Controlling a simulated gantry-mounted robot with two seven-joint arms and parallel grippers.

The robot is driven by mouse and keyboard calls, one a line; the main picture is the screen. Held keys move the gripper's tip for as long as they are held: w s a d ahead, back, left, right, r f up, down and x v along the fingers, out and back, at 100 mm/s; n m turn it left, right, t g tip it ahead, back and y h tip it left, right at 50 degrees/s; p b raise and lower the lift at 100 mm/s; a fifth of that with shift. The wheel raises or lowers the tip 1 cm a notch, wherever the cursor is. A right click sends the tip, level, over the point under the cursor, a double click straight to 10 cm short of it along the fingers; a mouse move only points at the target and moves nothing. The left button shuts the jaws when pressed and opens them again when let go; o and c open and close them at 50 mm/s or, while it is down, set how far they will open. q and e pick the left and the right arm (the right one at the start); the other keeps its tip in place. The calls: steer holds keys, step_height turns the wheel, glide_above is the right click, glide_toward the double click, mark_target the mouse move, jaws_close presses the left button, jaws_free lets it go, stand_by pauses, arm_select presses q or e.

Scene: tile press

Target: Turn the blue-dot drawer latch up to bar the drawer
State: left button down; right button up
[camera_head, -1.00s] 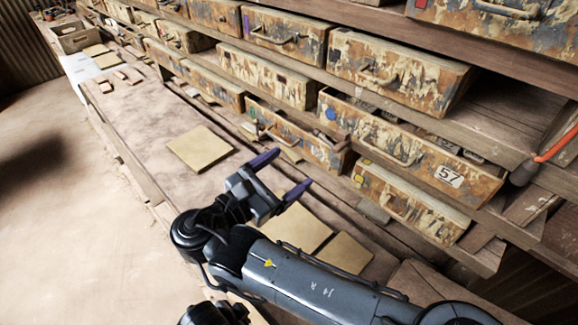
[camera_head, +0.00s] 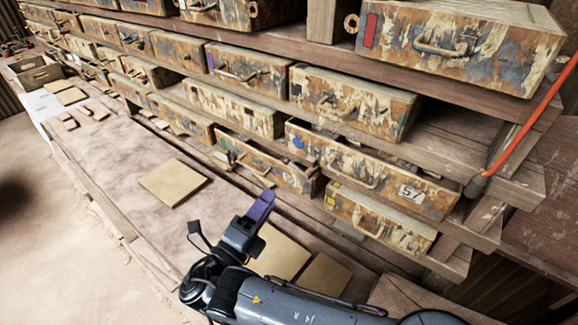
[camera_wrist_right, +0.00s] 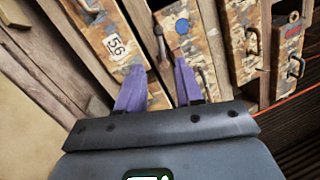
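The blue-dot drawer (camera_head: 375,165) sits in the rack right of centre in the head view, with a blue dot near its left end and a "57" label. Its dot also shows in the wrist view (camera_wrist_right: 182,26). A small latch-like piece (camera_wrist_right: 160,42) shows beside the dot in the wrist view, lying along the gap between drawers; I cannot make it out clearly in the head view. My right gripper (camera_head: 262,207) is over the bench, in front of and below the drawers. Its purple fingers are apart and empty in the wrist view (camera_wrist_right: 158,82). My left gripper is out of view.
Several worn drawers with handles fill the rack around it, including the "56" drawer (camera_wrist_right: 115,45). Flat tan tiles (camera_head: 172,182) lie on the bench. An orange cable (camera_head: 530,120) hangs at the right. A wooden box (camera_head: 35,72) stands at the far left.

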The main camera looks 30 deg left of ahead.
mark_target(296, 168)
steer(key=x, duration=1)
steer(key=shift+p, duration=0.4)
steer(key=shift+r, duration=0.1)
jaws_close()
